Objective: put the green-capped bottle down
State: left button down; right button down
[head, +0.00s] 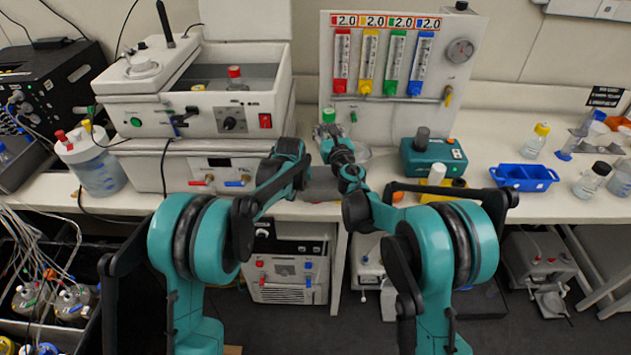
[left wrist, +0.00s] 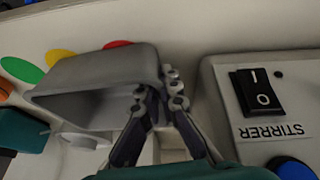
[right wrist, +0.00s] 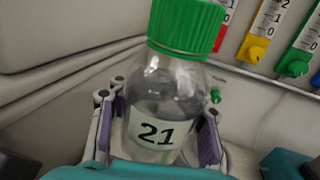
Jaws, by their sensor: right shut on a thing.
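The green-capped bottle (right wrist: 165,95) is clear glass with a label reading 21. It stands upright between the fingers of my right gripper (right wrist: 160,125), which is shut around its body. In the head view its green cap (head: 328,115) shows in front of the flowmeter panel; the lower part is hidden by my right gripper (head: 338,142). I cannot tell whether its base touches the bench. My left gripper (left wrist: 158,90) is shut on the wall of an empty grey bin (left wrist: 95,85). The bin (head: 321,185) shows between my arms at the bench front.
The white bench (head: 490,213) carries a shaker bath (head: 180,112) on the left and the flowmeter panel (head: 470,75) behind. A teal stirrer box (head: 433,157) and a blue tray (head: 524,178) stand to the right. Bench shows free between the teal box and blue tray.

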notch_tip(320, 180, down, 10)
jog(key=w+d+m+h, duration=0.1)
jog(key=d+m+h, duration=0.1)
jog(key=h, duration=0.1)
jog(key=shift+d+t+h, duration=0.3)
jog(key=shift+h, duration=0.1)
jog(key=shift+w, duration=0.1)
jog(key=shift+f, duration=0.5)
jog(key=c, duration=0.8)
grip_release()
jog(key=shift+r, duration=0.15)
